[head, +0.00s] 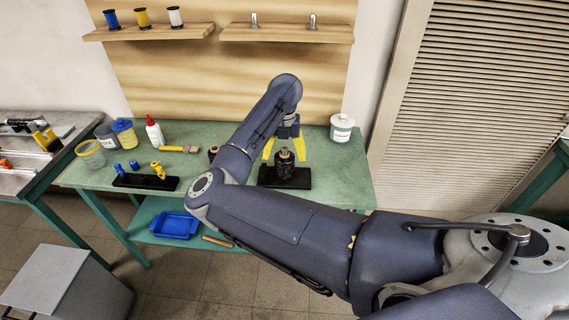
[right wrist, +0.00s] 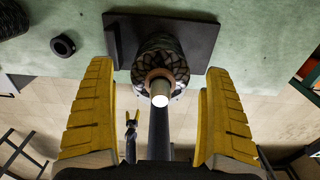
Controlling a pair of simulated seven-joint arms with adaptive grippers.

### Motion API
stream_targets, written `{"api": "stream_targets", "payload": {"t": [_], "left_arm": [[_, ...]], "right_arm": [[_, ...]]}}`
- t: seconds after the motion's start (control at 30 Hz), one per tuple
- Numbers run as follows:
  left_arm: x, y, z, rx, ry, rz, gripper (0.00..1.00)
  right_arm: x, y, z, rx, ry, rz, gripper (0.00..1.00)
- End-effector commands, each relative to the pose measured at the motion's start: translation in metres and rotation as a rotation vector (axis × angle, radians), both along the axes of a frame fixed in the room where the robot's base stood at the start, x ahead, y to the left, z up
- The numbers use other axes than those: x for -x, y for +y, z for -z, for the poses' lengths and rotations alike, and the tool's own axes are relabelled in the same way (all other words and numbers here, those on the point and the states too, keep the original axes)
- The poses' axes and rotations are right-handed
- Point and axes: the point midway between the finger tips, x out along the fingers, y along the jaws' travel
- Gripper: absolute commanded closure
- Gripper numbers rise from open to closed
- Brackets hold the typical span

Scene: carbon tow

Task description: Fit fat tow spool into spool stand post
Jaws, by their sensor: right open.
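The fat tow spool (head: 285,167) is dark and stands on the black base of the spool stand (head: 302,181) on the green bench. In the right wrist view the spool (right wrist: 174,50) has a patterned dark winding and a copper-coloured core. A pale round post tip (right wrist: 160,99) shows at the core's opening, so the spool appears to be around the post. My right gripper (head: 284,151) is above the spool with its yellow fingers spread. In the right wrist view the gripper (right wrist: 158,72) has one finger each side of the spool, apart from it. My left gripper is out of view.
A white jar (head: 342,128) stands right. A dark ring (right wrist: 62,45) lies near the stand base.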

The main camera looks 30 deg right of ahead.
Motion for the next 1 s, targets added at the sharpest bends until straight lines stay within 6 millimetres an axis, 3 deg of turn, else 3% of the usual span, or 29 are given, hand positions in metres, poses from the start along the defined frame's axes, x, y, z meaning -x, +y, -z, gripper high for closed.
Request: {"api": "stream_targets", "payload": {"t": [0.2,0.4,1.0], "left_arm": [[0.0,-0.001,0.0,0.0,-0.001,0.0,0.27],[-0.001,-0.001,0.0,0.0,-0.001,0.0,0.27],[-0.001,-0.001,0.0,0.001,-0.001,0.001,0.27]], "right_arm": [[0.0,0.0,-0.037,0.0,-0.003,0.0,0.14],[0.0,0.0,-0.058,-0.001,-0.001,0.0,0.14],[0.001,-0.001,-0.067,0.001,0.002,0.002,0.14]]}}
